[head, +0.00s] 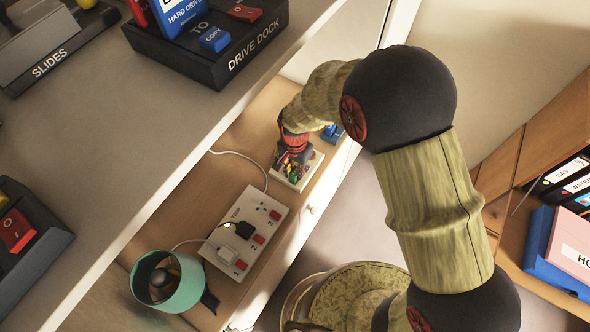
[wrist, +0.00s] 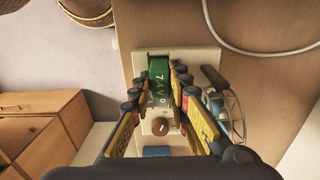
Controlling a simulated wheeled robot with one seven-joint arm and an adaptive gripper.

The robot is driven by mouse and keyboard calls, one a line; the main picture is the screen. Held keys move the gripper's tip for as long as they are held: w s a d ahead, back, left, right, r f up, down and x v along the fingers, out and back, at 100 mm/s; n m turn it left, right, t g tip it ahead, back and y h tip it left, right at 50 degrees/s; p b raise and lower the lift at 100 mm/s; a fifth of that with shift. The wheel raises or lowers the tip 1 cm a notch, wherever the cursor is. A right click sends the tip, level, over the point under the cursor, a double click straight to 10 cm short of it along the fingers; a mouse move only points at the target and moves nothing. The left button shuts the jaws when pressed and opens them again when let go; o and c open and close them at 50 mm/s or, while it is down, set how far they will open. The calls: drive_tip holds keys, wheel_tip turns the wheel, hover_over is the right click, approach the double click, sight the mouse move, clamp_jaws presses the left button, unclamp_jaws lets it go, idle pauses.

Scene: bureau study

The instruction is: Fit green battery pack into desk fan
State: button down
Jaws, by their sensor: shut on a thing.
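The green battery pack (wrist: 158,72), marked 7.4V, is between the fingers of my gripper (wrist: 163,90) in the wrist view. My gripper is shut on it. The pack is over the far part of the cream base (wrist: 190,56) of what looks like the desk fan. In the head view my gripper (head: 292,160) is low over the cream base (head: 310,168). I cannot tell whether the pack is seated or above the base.
A white power strip (head: 245,235) with red switches and plugs lies near the base. A shelf edge with the drive dock (head: 230,55) overhangs on the left. A white cable (wrist: 255,48) curves across the wood in the wrist view.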

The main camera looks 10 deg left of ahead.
sight(295, 171)
drive_tip(key=shift+f+b, duration=0.4)
drive_tip(key=shift+f, duration=0.25)
drive_tip(key=c, duration=1.7)
unclamp_jaws()
drive_tip(key=shift+c, duration=0.2)
drive_tip(key=o, duration=0.4)
drive_tip(key=shift+c, duration=0.2)
drive_tip(key=shift+r+p, duration=2.2)
drive_tip(key=shift+r, duration=1.35)
drive_tip(key=shift+n, duration=0.3)
